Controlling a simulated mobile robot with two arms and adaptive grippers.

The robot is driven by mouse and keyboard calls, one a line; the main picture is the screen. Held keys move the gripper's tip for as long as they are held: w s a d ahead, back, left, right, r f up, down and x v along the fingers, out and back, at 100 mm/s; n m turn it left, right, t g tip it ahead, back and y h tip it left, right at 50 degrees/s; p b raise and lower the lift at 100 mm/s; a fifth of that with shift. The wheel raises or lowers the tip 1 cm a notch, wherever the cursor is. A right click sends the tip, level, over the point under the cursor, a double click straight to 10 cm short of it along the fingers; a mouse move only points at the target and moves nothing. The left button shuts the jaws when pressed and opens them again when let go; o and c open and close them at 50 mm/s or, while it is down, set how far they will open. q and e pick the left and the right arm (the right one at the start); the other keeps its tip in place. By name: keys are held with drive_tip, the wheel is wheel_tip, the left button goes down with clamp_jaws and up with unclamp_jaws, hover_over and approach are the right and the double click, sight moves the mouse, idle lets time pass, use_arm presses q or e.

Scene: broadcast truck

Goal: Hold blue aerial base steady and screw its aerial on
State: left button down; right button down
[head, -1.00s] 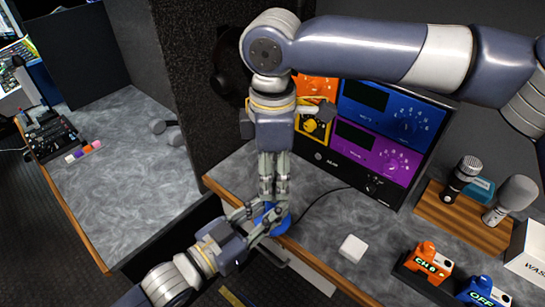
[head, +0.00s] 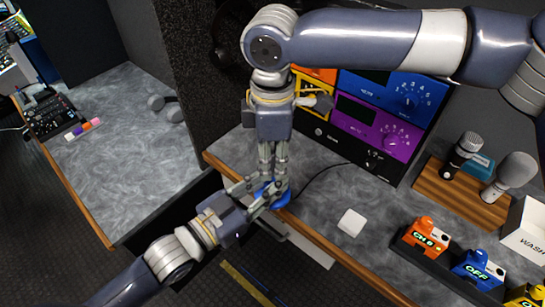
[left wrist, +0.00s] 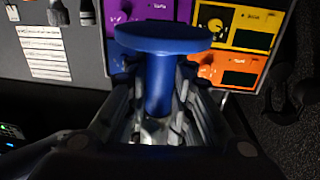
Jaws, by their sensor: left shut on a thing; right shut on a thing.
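The blue aerial base (head: 282,199) shows in the head view at the desk's front edge, partly covered by fingers. My left gripper (head: 262,197) is shut on it from the lower left. In the left wrist view, the base's wide blue disc (left wrist: 165,38) and thick stem (left wrist: 160,82) show, the stem between the left fingers (left wrist: 155,108). My right gripper (head: 272,183) points straight down, directly above the base, with its fingers closed close to the left fingertips. The aerial is hidden between the right fingers, so its contact with the base cannot be seen.
A rack with coloured panels (head: 385,125) stands behind. A small white block (head: 351,222) lies right of the grippers. Microphones (head: 465,150) stand on a wooden board (head: 440,196). A black cable runs behind the base.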

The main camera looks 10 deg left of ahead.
use_arm(q)
drive_tip(key=shift+r, duration=0.15)
use_arm(e)
drive_tip(key=shift+m, duration=0.4)
drive_tip(key=c, duration=1.3)
unclamp_jaws()
wheel_tip(320, 180, up, 12)
drive_tip(key=shift+w, duration=0.1)
